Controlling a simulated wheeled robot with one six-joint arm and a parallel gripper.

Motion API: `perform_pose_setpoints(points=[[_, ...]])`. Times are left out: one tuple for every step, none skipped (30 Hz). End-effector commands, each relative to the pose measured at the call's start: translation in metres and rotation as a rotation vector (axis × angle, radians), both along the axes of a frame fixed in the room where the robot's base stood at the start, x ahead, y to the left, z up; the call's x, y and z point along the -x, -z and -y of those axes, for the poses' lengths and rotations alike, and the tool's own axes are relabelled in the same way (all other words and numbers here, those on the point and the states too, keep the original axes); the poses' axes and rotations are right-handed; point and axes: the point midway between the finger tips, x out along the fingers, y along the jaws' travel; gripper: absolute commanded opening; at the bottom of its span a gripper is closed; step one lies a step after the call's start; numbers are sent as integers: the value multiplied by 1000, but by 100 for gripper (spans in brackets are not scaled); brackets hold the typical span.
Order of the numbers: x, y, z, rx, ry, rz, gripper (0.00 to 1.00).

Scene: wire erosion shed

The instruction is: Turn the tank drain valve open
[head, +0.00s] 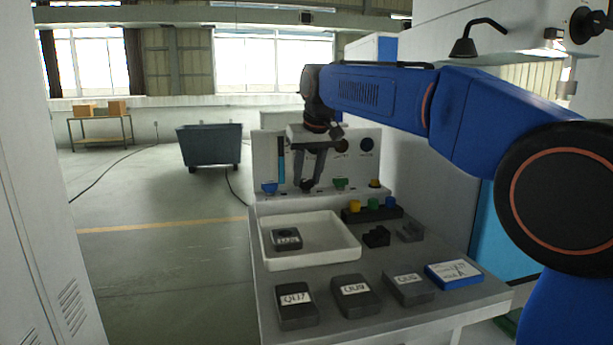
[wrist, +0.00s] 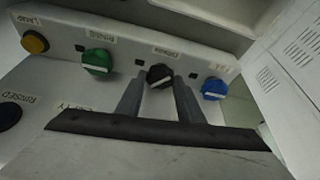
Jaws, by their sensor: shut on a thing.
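My gripper (wrist: 163,80) is shut on a black knob (wrist: 160,73) on the upright panel (head: 264,158) at the back of the bench. One finger is on each side of the knob in the wrist view. In the head view my gripper (head: 309,186) largely hides this knob. A blue knob (wrist: 214,88) and a green knob (wrist: 97,61) sit on either side of it, both apart from the fingers. The labels are upside down and blurred in the wrist view, so I cannot tell for sure which knob is the tank drain valve.
A white tray (head: 266,251) on the bench holds a dark block (head: 287,240). Labelled dark blocks (head: 297,303) and a blue block (head: 454,275) line the front edge. A black rack (head: 372,213) with coloured pieces stands behind. A blue-grey cart (head: 209,146) stands on the open floor left.

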Motion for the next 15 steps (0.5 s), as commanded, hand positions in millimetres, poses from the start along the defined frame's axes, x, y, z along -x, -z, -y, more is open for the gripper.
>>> perform_pose_setpoints(points=[[-1,0,1,-1,-40,0,12],[-1,0,2,-1,-69,0,12],[-1,0,2,-2,-106,-1,12],[-1,0,3,0,-134,0,12],[-1,0,3,-1,-163,0,12],[-2,0,3,-1,-201,0,12],[-2,0,3,0,-228,-1,12],[-2,0,3,-1,-255,-1,12],[-2,0,4,0,-291,-1,12],[-2,0,4,-1,-318,0,12],[-3,0,4,0,-343,0,12],[-3,0,4,-1,-377,1,12],[-3,0,4,-1,-401,1,12],[-3,0,4,0,-424,0,12],[-3,-1,5,0,-454,0,12]])
